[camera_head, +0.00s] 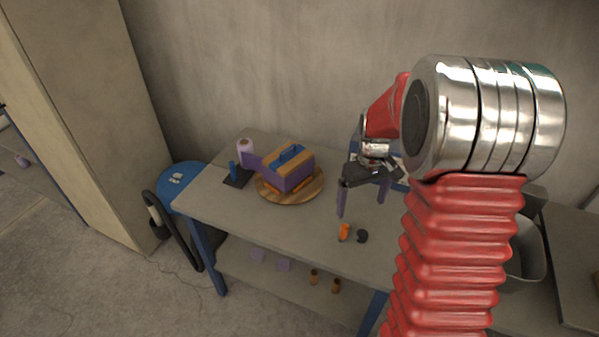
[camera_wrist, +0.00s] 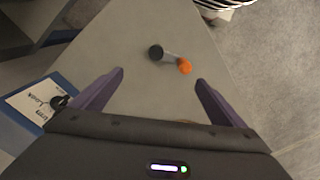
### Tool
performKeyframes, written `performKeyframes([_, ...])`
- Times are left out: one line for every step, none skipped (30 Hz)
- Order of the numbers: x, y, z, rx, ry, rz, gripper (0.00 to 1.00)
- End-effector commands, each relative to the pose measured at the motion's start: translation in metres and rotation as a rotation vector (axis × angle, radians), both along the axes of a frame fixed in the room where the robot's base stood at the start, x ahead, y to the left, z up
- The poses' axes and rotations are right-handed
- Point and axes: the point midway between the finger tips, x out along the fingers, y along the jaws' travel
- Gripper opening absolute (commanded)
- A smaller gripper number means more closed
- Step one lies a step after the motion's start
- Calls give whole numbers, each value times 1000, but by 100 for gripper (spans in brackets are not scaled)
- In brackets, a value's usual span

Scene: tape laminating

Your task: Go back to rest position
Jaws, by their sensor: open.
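My gripper (camera_head: 362,198) is open and empty above the right part of the grey table (camera_head: 290,228).
A purple and orange block with a blue handle (camera_head: 288,168) sits on a round wooden board (camera_head: 307,193). A blue post on a black base (camera_head: 236,176) stands left of it. A small orange and black item (camera_head: 345,232) lies near the front edge. A labelled blue box (camera_wrist: 30,115) is nearby.

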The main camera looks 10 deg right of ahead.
Motion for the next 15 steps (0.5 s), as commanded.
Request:
performKeyframes([0,0,0,0,0,0,94])
performKeyframes([0,0,0,0,0,0,94])
performKeyframes([0,0,0,0,0,-1,94])
performKeyframes([0,0,0,0,0,-3,94])
performKeyframes([0,0,0,0,0,-7,94])
performKeyframes([0,0,0,0,0,-15,94])
performKeyframes([0,0,0,0,1,-24,94])
performKeyframes([0,0,0,0,1,-33,94])
performKeyframes([-1,0,-1,1,3,-50,94])
performKeyframes([-4,1,-3,3,9,-66,94])
performKeyframes([-9,2,-6,5,20,-83,94])
performKeyframes([-18,5,-11,10,38,-108,94])
performKeyframes([-24,7,-11,11,44,-128,94])
performKeyframes([-29,9,-9,12,46,-143,94])
performKeyframes([-33,12,-6,11,46,-158,94])
